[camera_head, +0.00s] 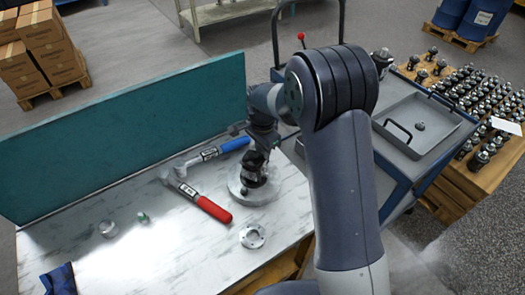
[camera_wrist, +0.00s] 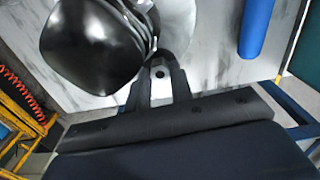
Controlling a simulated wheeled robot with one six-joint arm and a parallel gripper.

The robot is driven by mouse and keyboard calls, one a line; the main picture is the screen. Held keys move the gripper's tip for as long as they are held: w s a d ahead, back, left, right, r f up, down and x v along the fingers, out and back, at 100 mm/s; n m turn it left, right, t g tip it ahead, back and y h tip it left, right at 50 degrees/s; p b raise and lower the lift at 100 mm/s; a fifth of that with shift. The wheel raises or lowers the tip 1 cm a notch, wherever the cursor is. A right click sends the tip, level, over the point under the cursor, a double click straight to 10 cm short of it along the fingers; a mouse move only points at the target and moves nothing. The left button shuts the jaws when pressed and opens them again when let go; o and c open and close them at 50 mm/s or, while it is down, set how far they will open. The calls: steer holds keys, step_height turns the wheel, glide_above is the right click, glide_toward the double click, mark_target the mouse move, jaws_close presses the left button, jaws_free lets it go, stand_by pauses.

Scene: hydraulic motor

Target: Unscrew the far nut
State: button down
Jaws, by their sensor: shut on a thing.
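The hydraulic motor (camera_head: 254,182) stands upright on a round metal base plate (camera_head: 278,190) on the bench. My gripper (camera_head: 258,155) reaches down over the motor from behind. In the wrist view the dark, glossy motor body (camera_wrist: 90,45) fills the upper left, beside my gripper (camera_wrist: 160,65). The two black fingers are closed together close to the base plate, on a small part that appears to be the far nut. The nut is mostly hidden between the fingers, and its thread cannot be seen.
A red-handled tool (camera_head: 205,203) and a blue-handled tool (camera_head: 225,148) lie left of the motor. A metal flange ring (camera_head: 252,236) lies in front. A teal panel (camera_head: 130,130) borders the bench. A cart tray (camera_head: 440,125) holding a small dark part stands at right.

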steer(key=n, duration=0.5)
steer(key=shift+n, duration=0.4)
steer(key=n, duration=0.4)
steer(key=shift+r+n, duration=0.1)
steer(key=shift+n, duration=0.2)
steer(key=c, duration=1.5)
jaws_free()
